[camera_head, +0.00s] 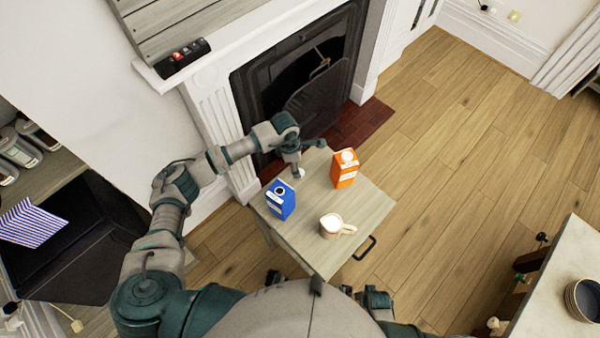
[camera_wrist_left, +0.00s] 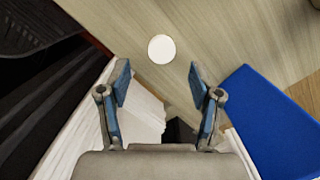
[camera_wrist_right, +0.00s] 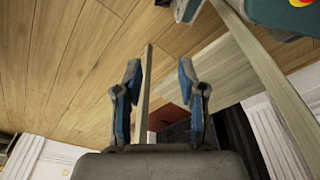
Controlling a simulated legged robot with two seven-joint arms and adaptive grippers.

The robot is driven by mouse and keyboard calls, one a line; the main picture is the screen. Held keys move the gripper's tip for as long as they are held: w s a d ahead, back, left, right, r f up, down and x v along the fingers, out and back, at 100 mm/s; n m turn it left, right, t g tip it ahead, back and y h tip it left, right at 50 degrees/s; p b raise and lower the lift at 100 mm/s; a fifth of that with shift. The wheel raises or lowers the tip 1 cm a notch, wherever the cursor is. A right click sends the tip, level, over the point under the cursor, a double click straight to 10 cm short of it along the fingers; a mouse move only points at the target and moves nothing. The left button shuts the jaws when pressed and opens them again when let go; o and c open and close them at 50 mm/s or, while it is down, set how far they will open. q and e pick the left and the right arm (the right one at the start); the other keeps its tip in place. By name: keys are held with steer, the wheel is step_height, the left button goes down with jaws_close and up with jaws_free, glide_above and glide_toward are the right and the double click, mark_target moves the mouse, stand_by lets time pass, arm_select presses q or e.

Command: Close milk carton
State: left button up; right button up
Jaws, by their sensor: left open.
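A blue milk carton (camera_head: 281,200) stands upright on the small table, with a dark round opening on top. Its blue side also shows at the right of the left wrist view (camera_wrist_left: 268,125). A white round cap (camera_head: 299,173) lies on the tabletop behind the blue carton; in the left wrist view the cap (camera_wrist_left: 161,49) is just beyond the fingertips. My left gripper (camera_wrist_left: 158,78) is open and empty, above the table near the cap. An orange carton (camera_head: 345,170) with a white cap on stands to the right. My right gripper (camera_wrist_right: 159,75) is open and empty, away from the cartons.
A cream mug (camera_head: 332,226) with white contents stands at the front of the small wooden table (camera_head: 362,212). The fireplace (camera_head: 305,90) is behind the table. A counter with bowls (camera_head: 583,298) is at the lower right. Wooden floor is clear to the right.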

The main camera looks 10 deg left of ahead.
arm_select(q)
steer(key=f, duration=0.4)
steer(key=shift+d+f, duration=0.2)
steer(key=shift+d, duration=0.2)
steer(key=c, duration=0.8)
